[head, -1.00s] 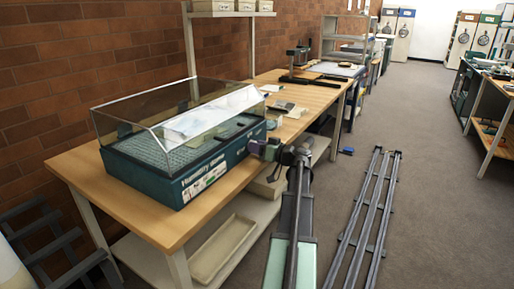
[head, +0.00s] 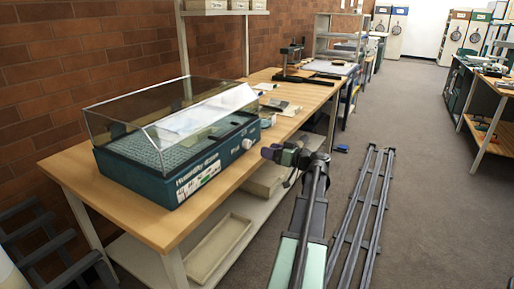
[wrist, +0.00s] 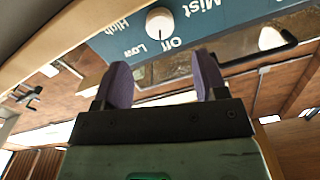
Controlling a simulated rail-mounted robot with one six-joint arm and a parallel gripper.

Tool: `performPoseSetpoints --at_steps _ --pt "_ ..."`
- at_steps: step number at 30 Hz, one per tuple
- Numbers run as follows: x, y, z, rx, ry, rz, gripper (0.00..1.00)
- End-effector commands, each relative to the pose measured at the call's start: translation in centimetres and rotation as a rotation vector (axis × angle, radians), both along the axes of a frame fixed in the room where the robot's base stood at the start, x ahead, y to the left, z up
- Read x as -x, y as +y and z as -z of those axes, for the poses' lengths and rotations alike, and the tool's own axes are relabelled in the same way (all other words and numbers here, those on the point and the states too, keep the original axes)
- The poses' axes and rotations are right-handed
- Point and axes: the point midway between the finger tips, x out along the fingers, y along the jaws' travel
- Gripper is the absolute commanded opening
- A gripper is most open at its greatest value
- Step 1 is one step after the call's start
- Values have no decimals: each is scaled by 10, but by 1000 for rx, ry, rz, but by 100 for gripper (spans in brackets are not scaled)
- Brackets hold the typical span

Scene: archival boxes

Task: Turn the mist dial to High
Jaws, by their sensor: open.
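The humidity box (head: 165,160) is a dark teal base with a clear lid, standing on the wooden bench. Its mist dial (head: 247,144) is a white round knob at the right end of the front panel. In the wrist view the dial (wrist: 160,22) shows near the top, with the printed words Mist, High, Low and Off around it. In the wrist view my gripper's purple fingers (wrist: 164,78) are spread and empty, below the dial.
The bench (head: 165,222) has small items and a dark stand (head: 292,62) farther back. A lower shelf holds a shallow tray (head: 220,247). A metal rail frame (head: 362,215) lies on the floor at right.

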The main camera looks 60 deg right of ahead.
Motion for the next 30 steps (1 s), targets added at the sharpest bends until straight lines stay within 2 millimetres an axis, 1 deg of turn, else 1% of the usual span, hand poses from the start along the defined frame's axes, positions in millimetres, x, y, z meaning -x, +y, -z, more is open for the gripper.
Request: performPoseSetpoints --at_steps 1,3,6,13,16,19,23,26,30 --pt "11 -1 0 0 1 2 66" --pt "20 -2 0 0 0 1 66" --pt "26 -2 0 0 0 0 66" --pt "27 -2 0 0 0 -1 66" --pt "32 -2 3 -2 0 0 66" --pt "30 -2 2 -2 0 -1 66" --pt "16 -1 2 -2 0 -3 66" --pt "-6 1 2 -2 0 -4 66" --pt "-40 4 2 -2 0 -4 66"
